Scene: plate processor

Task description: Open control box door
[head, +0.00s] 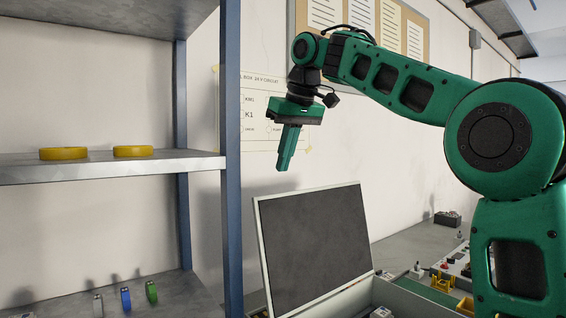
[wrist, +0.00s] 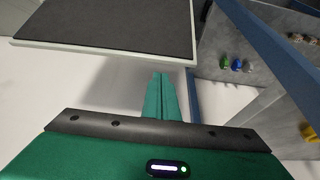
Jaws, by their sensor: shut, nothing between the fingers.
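The control box door (head: 316,245) is a dark grey panel with a pale frame. In the head view it stands raised and leaning back from the control box (head: 415,300) at the bottom, whose inside is partly visible. In the wrist view the door (wrist: 115,25) fills the upper left. My gripper (head: 283,168) is above the door's top edge, apart from it, with green fingers pointing down. In the wrist view my gripper (wrist: 160,78) is shut and empty, with its fingertips near the door's edge in the picture.
A shelf unit with a blue post (head: 231,150) stands at the left. It holds yellow rings (head: 63,153) and, lower, small coloured parts (head: 126,299). A paper diagram (head: 262,120) hangs on the wall behind my gripper. Small parts (head: 443,280) lie at the right.

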